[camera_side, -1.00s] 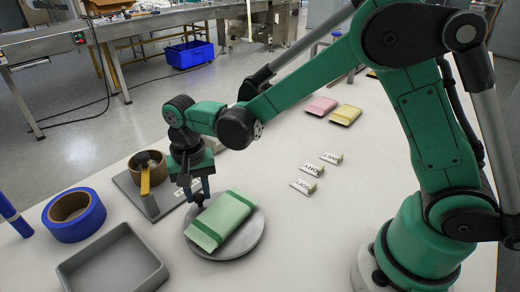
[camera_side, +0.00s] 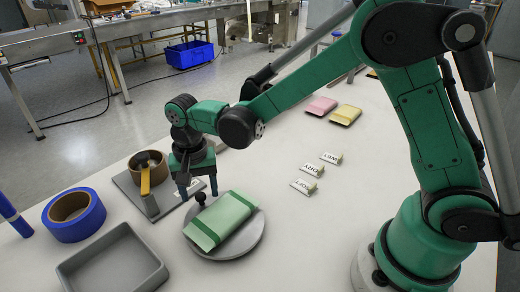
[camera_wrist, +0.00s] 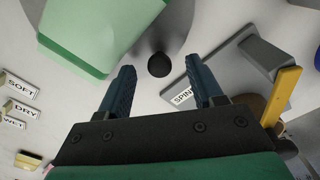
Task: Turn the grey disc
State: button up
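The grey disc (camera_side: 247,239) lies on the white table in the side view and also shows in the wrist view (camera_wrist: 172,32). A green packet (camera_side: 222,218) lies on the disc and covers much of it. A black knob (camera_side: 200,199) stands near the disc's edge; in the wrist view the knob (camera_wrist: 158,65) appears between my fingertips, apart from both. My gripper (camera_side: 198,190) points down over the knob with its fingers spread. The wrist view shows my gripper (camera_wrist: 166,75) open and empty, with a clear gap on each side.
A grey plate (camera_side: 165,208) with a yellow lever (camera_side: 146,183) and a SPIN label (camera_wrist: 182,97) is beside the disc. A blue tape roll (camera_side: 73,215) and grey tray (camera_side: 112,263) are at left. Word labels (camera_side: 304,186) and pink (camera_side: 320,106) and yellow (camera_side: 345,115) packets lie right.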

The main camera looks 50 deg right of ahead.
jog(key=shift+r, duration=2.8)
jog(key=shift+s+d+r, duration=0.15)
jog(key=shift+d+r, duration=0.05)
jog(key=shift+r, duration=0.05)
jog(key=s+d+r+n+t, duration=0.4)
jog(key=s+d+n+t, duration=0.3)
jog(key=s+d, duration=0.2)
jog(key=shift+s+d, duration=0.15)
jog(key=shift+d, duration=0.15)
